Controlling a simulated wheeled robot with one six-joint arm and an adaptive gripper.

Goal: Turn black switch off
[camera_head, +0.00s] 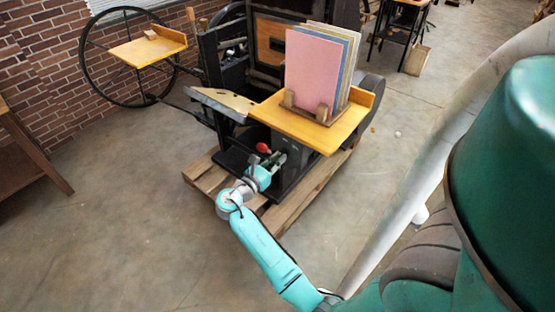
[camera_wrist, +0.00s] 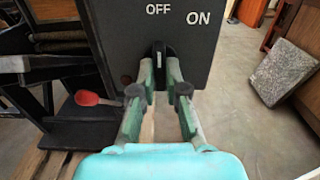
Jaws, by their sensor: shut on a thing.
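The black switch (camera_wrist: 158,50) is a knob with a white mark on the dark panel (camera_wrist: 205,50) in the wrist view. The words OFF and ON stand above it, OFF nearly straight over the knob and ON to the right. The white mark looks close to upright, toward OFF. My gripper (camera_wrist: 160,75) has a fingertip on each side of the knob and is shut on it. In the head view my gripper (camera_head: 274,162) is at the press's lower front; the switch cannot be made out there.
A red-tipped lever (camera_wrist: 95,99) is left of my gripper. The press stands on a wooden pallet (camera_head: 308,190). A yellow shelf (camera_head: 300,130) with upright coloured boards (camera_head: 318,72) juts out above my gripper. The concrete floor to the left is clear.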

